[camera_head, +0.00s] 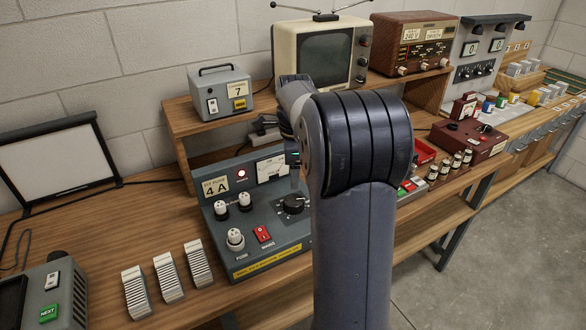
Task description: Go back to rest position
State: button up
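My arm rises through the middle of the view, in front of the bench. Its wrist is folded behind the large dark joint. A small grey part (264,128) shows left of the wrist, under the raised shelf; it may belong to my gripper, but I cannot tell. The fingertips cannot be made out, nor whether they hold anything. The blue-grey test unit (270,252) marked 4A stands on the bench behind and left of my arm, with its red lamp lit. My arm hides its right part.
A raised shelf (182,118) carries a grey box (221,92), a television (325,50) and a brown radio (413,40). Several ribbed white pieces (168,277) lie left of the test unit. A red device (468,140) stands right. Floor (500,255) at the right is clear.

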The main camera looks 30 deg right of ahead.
aim_at(294, 200)
jog(key=shift+f, duration=0.1)
jog(key=f, duration=0.7)
jog(key=f+p, duration=0.1)
jog(key=f, duration=0.2)
jog(key=shift+w+d+f, duration=0.2)
jog(key=shift+w+f, duration=0.15)
jog(key=shift+n, duration=0.3)
jog(key=shift+r, duration=0.1)
